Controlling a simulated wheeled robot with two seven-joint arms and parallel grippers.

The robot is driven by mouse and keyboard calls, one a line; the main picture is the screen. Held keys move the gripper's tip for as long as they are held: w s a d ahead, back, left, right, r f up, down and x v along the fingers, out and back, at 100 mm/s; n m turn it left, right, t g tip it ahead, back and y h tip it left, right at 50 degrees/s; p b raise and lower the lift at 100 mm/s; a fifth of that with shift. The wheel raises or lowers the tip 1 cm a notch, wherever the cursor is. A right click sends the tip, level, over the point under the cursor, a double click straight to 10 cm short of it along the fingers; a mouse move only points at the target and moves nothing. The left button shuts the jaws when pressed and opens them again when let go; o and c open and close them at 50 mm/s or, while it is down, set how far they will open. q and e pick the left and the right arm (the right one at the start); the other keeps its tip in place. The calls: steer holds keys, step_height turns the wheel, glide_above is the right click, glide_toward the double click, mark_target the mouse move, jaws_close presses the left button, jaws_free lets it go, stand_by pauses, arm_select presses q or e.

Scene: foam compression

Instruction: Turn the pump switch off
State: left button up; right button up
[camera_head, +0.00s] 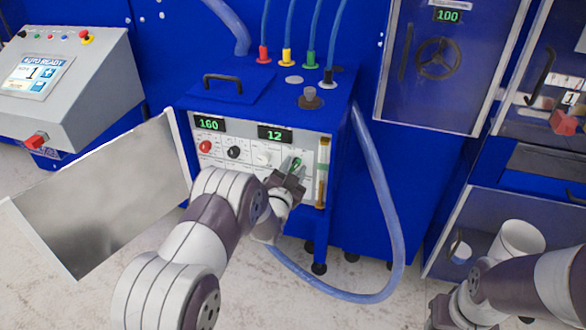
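The blue pump unit (325,108) stands in the middle, with a pale control panel on its front. On the panel's right part is a small green-lit switch (296,163), partly covered by my gripper. My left gripper (293,175) is right at this switch, with its fingers pointing at the panel. I cannot tell whether it touches the switch, and its finger gap is too small to read. My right gripper (440,312) is low at the right, away from the panel, and its fingers are not clear.
The panel also has a red knob (206,146), a black knob (234,152) and green displays reading 160 and 12. An open metal door (105,195) sticks out at the left. A blue hose (388,205) loops down at the right to the floor.

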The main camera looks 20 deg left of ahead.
arm_select(q)
jaws_close()
steer(key=shift+f+n+b, duration=0.15)
steer(key=shift+n+b, duration=0.8)
steer(key=shift+n, duration=0.15)
steer(key=n+b, duration=0.2)
steer(key=n, duration=0.1)
steer(key=shift+n, duration=0.3)
steer(key=n+b, duration=0.2)
steer(key=n, duration=0.2)
steer(key=shift+b, duration=0.4)
steer(key=shift+n+b, duration=0.45)
steer(key=shift+n, duration=0.75)
